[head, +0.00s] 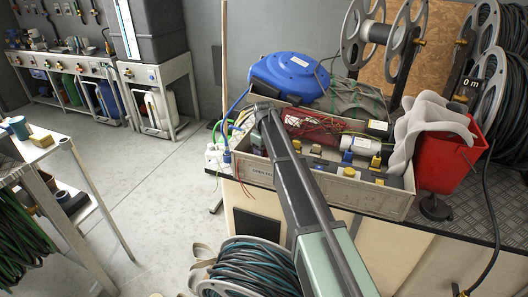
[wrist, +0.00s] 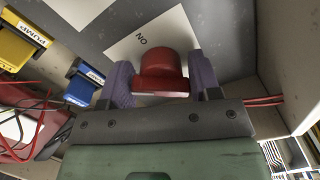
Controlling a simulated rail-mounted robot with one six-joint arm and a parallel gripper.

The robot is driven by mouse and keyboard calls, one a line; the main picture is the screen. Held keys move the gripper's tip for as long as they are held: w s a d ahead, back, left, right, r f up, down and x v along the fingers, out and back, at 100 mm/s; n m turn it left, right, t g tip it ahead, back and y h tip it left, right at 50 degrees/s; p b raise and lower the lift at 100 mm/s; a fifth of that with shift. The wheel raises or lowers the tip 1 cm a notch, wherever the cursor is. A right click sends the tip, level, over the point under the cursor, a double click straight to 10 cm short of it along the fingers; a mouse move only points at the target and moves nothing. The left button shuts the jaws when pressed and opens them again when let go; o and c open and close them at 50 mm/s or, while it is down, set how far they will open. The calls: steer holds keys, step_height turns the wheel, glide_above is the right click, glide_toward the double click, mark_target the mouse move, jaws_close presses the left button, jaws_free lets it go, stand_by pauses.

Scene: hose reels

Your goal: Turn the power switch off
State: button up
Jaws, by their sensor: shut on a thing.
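The power switch shows in the wrist view as a red rotary knob (wrist: 162,66) on a white plate (wrist: 140,36) marked "ON", set on a grey panel (wrist: 215,30). My gripper (wrist: 162,82) has its two purple fingers on either side of the red knob, shut on it. The knob and the fingertips cannot be made out there.
In the wrist view, a yellow plug labelled "PUMP" (wrist: 22,42) and a blue plug (wrist: 84,84) sit left of the knob. A blue hose reel (head: 290,76) stands behind and a red bucket (head: 445,160) right.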

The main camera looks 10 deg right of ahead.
steer(key=n, duration=0.7)
steer(key=shift+w+d, duration=0.1)
steer(key=shift+w, duration=0.05)
stand_by(0.3)
steer(key=o, duration=0.7)
steer(key=shift+c, duration=0.2)
step_height(320, 180, up, 11)
steer(key=p, duration=1)
steer(key=shift+f+p, duration=0.1)
steer(key=shift+p, duration=0.3)
